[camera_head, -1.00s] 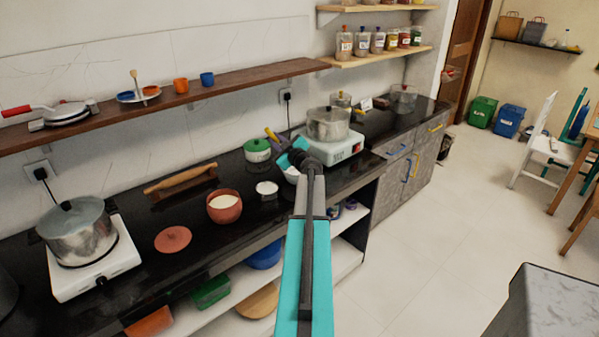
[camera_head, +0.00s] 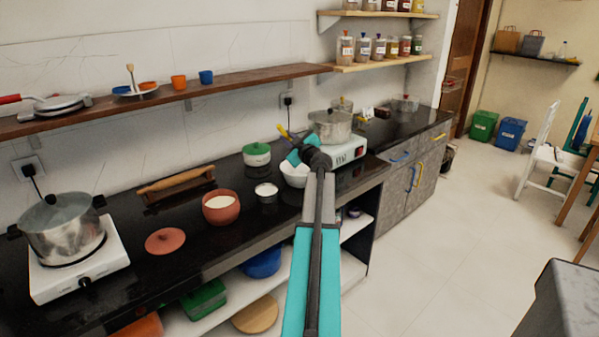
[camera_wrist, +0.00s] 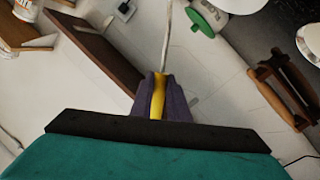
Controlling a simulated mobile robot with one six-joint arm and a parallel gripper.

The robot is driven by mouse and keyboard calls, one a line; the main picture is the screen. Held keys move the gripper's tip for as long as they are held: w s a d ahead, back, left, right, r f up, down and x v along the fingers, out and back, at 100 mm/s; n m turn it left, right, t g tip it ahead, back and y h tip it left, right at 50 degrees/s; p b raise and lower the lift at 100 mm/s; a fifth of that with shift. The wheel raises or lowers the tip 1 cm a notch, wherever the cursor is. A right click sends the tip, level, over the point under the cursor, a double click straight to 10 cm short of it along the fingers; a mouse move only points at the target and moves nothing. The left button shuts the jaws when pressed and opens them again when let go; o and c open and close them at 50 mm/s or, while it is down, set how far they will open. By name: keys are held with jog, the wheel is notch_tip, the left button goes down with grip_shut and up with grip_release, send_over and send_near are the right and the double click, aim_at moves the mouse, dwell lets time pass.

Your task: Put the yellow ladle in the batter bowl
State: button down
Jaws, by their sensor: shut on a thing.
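My gripper (camera_head: 296,147) is shut on the yellow handle of the ladle (camera_head: 283,131). In the wrist view, the yellow handle (camera_wrist: 158,96) sits between the gripper's fingers (camera_wrist: 160,92), and a thin grey shaft runs up from it. The ladle's scoop end is not clear in either view. A white bowl (camera_head: 292,177) stands on the black counter just below my gripper in the head view, partly hidden by my arm. A terracotta pot (camera_head: 221,213) with white contents stands further left. I cannot tell for sure which one is the batter bowl.
A steel pot (camera_head: 331,125) sits on a white stove (camera_head: 346,152) to the right. A wooden shelf (camera_head: 205,92) runs above the counter. A terracotta lid (camera_head: 165,241) lies left.

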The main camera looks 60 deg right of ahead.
jog(key=shift+f, duration=0.15)
jog(key=b, duration=0.1)
send_over(289, 179)
notch_tip(289, 179, down, 6)
jog(key=shift+w+d, duration=0.2)
jog(key=shift+d, duration=0.05)
dwell(0.3)
jog(key=shift+f, duration=0.1)
jog(key=shift+f+b, duration=0.35)
jog(key=shift+f, duration=1.5)
jog(key=c, duration=1.7)
grip_release()
jog(key=shift+f, duration=0.1)
